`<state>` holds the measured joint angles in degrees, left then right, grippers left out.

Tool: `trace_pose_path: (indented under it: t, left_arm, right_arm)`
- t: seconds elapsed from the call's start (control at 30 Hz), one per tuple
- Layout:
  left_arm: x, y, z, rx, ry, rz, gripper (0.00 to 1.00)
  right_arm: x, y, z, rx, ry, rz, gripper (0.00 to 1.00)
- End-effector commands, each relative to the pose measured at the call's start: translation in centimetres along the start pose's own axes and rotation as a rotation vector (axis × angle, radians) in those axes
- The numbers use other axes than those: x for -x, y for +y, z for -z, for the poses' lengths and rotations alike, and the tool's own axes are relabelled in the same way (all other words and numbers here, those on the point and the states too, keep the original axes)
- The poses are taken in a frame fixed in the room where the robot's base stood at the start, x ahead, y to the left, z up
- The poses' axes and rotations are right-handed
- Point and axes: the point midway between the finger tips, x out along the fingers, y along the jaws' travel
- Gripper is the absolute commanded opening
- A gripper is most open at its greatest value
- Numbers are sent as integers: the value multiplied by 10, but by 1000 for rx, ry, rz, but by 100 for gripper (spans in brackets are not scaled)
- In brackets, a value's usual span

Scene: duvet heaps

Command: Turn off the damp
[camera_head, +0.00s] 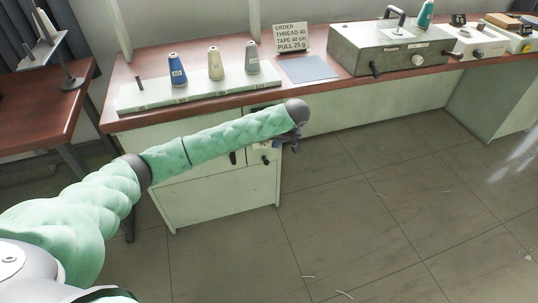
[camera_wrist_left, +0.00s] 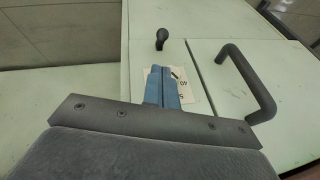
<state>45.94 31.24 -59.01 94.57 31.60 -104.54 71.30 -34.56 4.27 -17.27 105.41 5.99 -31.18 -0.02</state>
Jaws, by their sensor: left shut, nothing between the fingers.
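My left arm reaches across to the front of the pale green cabinet (camera_head: 220,192) under the bench. My left gripper (camera_head: 295,145) is small and partly hidden behind its wrist in the head view. In the left wrist view its blue fingers (camera_wrist_left: 162,84) are shut and empty, in front of a white label (camera_wrist_left: 190,84) with partly hidden digits. A dark knob or lever (camera_wrist_left: 161,39) sticks out of the panel just beyond the fingertips, apart from them; it also shows in the head view (camera_head: 265,160). No control marked "damp" is legible. My right gripper is out of view.
A dark bar handle (camera_wrist_left: 248,84) stands right of the fingers. On the bench are thread spools on a white base (camera_head: 200,92), a sign (camera_head: 290,37), a blue pad (camera_head: 308,68) and a grey instrument box (camera_head: 392,50) with knobs. The tiled floor (camera_head: 370,200) is mostly clear.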

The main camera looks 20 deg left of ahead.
Motion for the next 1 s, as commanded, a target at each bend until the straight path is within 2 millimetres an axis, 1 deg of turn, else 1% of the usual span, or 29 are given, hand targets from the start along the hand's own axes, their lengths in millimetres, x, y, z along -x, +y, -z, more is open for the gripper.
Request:
trace_pose_path:
  t: [0.37, 0.53, 0.67, 0.8, 1.0]
  left_arm:
    - [0, 0, 0, 17, 1, -1, 0]
    - [-8, 0, 0, 17, 1, 0, 0]
    - [-25, 0, 0, 16, 1, 1, 0]
    - [-49, -1, 0, 16, 2, 1, 0]
    - [-79, -1, 1, 16, 2, 1, 0]
  right_arm:
    - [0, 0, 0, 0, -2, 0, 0]
    - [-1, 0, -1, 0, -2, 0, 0]
    - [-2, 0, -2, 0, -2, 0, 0]
    - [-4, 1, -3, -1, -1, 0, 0]
    - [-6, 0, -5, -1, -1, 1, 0]
